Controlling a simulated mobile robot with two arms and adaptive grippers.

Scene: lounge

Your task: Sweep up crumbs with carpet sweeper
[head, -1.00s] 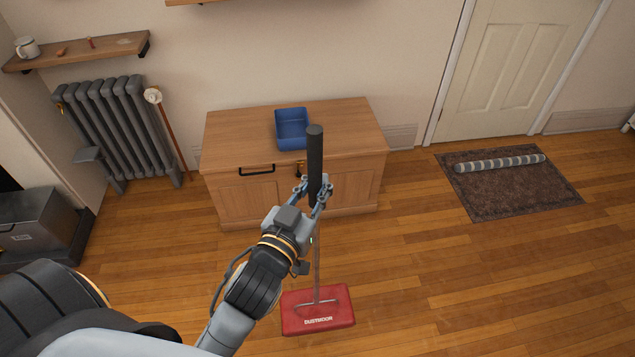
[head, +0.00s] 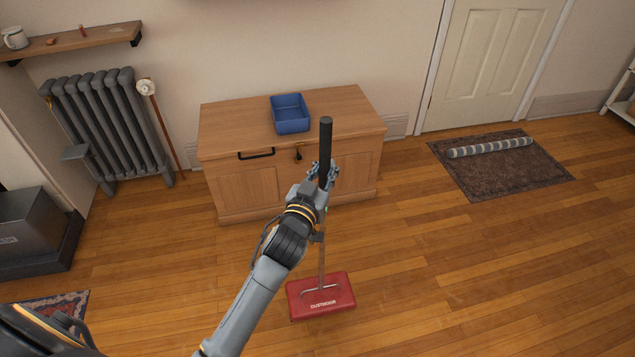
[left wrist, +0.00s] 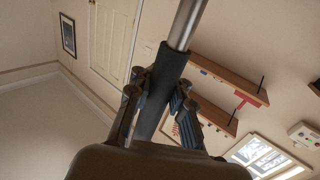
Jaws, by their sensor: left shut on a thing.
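The carpet sweeper has a red head (head: 321,296) resting on the wooden floor in front of the cabinet, with a thin metal shaft rising to a black grip. My left gripper (head: 323,173) is shut on the black grip, part of which sticks up above the fingers. In the left wrist view the fingers (left wrist: 160,100) close around the dark grip, and the metal shaft runs out at the top. The handle stands nearly upright. I cannot make out distinct crumbs on the floor. My right gripper is not in view.
A wooden cabinet (head: 240,185) with a blue bin (head: 291,121) on top stands behind the sweeper. A brown mat (head: 530,172) with a rolled striped thing (head: 490,147) lies right, by the door. A radiator (head: 105,130) stands left. Floor to the right is clear.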

